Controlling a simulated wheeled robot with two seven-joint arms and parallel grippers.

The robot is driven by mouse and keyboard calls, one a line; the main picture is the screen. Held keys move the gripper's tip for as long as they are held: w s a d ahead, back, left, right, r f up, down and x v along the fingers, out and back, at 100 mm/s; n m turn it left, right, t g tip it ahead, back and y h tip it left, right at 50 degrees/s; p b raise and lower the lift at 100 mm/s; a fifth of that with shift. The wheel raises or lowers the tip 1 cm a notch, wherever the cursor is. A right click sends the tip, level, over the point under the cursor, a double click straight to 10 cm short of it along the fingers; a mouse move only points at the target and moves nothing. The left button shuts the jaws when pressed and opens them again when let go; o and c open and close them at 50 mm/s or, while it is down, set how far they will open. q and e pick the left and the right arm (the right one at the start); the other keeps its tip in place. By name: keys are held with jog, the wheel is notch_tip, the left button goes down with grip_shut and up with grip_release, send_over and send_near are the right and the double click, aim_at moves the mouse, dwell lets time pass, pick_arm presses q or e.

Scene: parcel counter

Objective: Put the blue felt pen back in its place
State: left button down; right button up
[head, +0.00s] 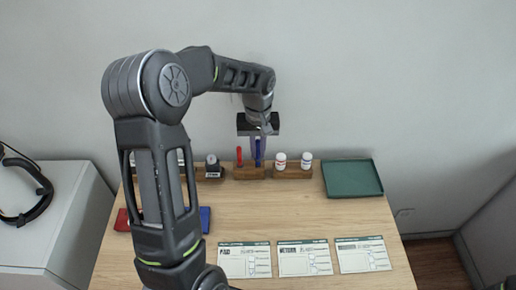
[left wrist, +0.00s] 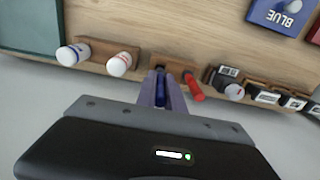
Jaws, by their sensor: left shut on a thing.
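The blue felt pen (head: 258,152) is upright between the fingers of my left gripper (head: 257,157), which points down over the pen block. My left gripper (left wrist: 162,80) is shut on the blue pen (left wrist: 161,91) in the left wrist view too. The wooden pen block (head: 247,174) stands at the back of the counter. The pen's lower end is at the block's right part; I cannot tell how deep it sits. A red pen (head: 239,154) stands in the block's left part, also seen in the left wrist view (left wrist: 193,87). My right gripper is not in view.
Two white bottles (head: 280,161) stand in a rack right of the block, with a green tray (head: 352,178) beyond. Stamps (head: 213,164) stand to the left. A blue ink pad (head: 205,219), a red pad (head: 122,220) and labelled cards (head: 305,258) lie nearer.

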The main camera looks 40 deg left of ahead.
pick_arm(q)
jog(key=shift+f+b, duration=0.75)
jog(key=shift+f, duration=0.3)
jog(key=shift+f, duration=0.15)
jog(key=c, duration=1.6)
grip_release()
jog(key=shift+c, duration=0.2)
jog(key=shift+r+p, duration=1.7)
jog(key=shift+r, duration=0.95)
jog(key=shift+o, duration=0.5)
jog(key=o, duration=0.5)
jog(key=shift+c, duration=0.2)
